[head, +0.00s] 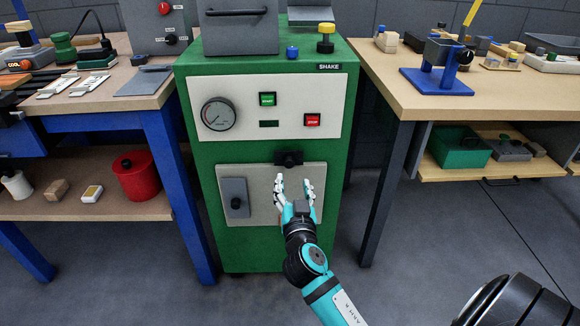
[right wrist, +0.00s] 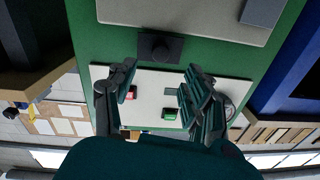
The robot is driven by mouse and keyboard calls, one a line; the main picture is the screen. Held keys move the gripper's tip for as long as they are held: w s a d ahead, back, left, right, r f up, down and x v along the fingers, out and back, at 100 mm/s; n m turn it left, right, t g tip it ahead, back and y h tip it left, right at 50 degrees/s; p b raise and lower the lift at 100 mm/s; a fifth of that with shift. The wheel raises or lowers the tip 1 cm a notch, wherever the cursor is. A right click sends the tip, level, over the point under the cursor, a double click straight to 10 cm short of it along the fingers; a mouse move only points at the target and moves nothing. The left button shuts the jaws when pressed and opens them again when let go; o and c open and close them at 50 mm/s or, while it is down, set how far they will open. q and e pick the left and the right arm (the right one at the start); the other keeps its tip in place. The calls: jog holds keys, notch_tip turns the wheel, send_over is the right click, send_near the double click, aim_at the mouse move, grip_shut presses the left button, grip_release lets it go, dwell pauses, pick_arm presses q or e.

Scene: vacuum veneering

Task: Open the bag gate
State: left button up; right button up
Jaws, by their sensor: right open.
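A green cabinet (head: 264,258) stands in the middle of the head view. Its lower front has a pale panel (head: 262,178) with a grey plate and dark knob (head: 236,198) at the left. A black block with a round knob (head: 289,158) sits at the panel's top edge; no label marks which part is the bag gate. My right gripper (head: 293,181) is open and empty in front of the panel, just below the black knob in the picture. In the right wrist view the black knob (right wrist: 158,48) shows beyond the spread fingers (right wrist: 162,70), apart from them. My left gripper is out of view.
Above are a gauge (head: 218,114), a green start button (head: 267,99) and a red button (head: 312,119). Benches with blue legs (head: 178,190) and dark legs (head: 386,195) flank the cabinet.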

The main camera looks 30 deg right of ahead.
aim_at(290, 165)
jog(key=x, duration=0.8)
jog(key=shift+c, duration=0.3)
grip_shut()
jog(key=shift+s, duration=0.1)
